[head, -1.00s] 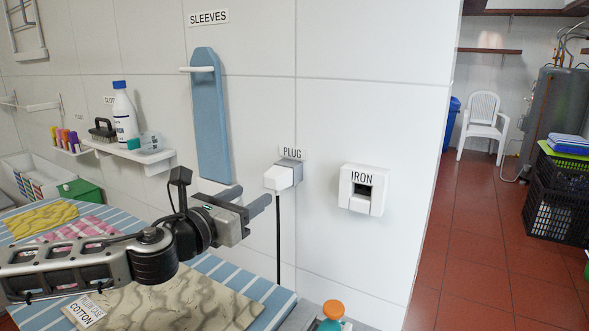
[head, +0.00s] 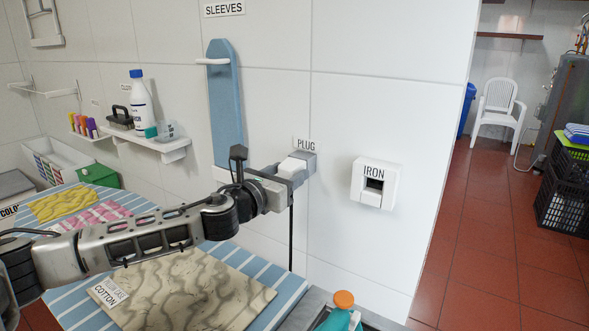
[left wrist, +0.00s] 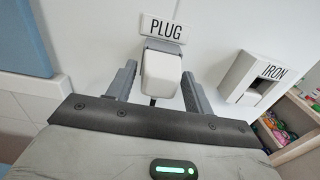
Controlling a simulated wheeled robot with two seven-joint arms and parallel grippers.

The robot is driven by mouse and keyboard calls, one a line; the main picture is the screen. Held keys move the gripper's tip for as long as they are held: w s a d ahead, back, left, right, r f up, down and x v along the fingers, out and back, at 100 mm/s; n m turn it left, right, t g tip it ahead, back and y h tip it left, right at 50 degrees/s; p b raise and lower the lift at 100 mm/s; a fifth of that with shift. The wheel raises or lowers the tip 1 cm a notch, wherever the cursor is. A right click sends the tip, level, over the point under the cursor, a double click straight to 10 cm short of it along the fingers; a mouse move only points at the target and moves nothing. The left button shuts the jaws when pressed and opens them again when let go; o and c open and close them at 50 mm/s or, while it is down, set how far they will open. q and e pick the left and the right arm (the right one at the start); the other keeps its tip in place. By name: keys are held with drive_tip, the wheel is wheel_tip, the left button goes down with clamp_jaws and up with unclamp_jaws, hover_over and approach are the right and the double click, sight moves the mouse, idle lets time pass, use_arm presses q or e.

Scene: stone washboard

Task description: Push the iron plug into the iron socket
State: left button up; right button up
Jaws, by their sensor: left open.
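The iron plug (head: 293,167) is a white block sitting in a grey holder on the wall under the PLUG label, with a dark cord hanging down. It also shows in the left wrist view (left wrist: 160,74), between the two fingers. My left gripper (head: 297,172) is open, its fingers on either side of the plug; whether they touch it I cannot tell. The left gripper shows in the wrist view too (left wrist: 158,88). The iron socket (head: 390,185) is a white wall box with a dark square opening, labelled IRON, right of the plug; it also shows in the left wrist view (left wrist: 240,80).
A blue sleeve board (head: 224,105) hangs left of the plug. A shelf (head: 160,142) holds a bottle and a brush. Below is a striped board (head: 230,258) with folded cloths, and an orange-capped bottle (head: 343,300). The wall between plug and socket is clear.

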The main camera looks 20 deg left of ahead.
use_arm(q)
drive_tip(key=c, duration=1.1)
drive_tip(key=shift+s, duration=0.15)
drive_tip(key=shift+s+a, duration=0.15)
drive_tip(key=shift+s, duration=0.9)
drive_tip(key=shift+s+a, duration=0.2)
drive_tip(key=shift+s, duration=0.8)
drive_tip(key=shift+s+a, duration=0.15)
drive_tip(key=shift+s, duration=0.9)
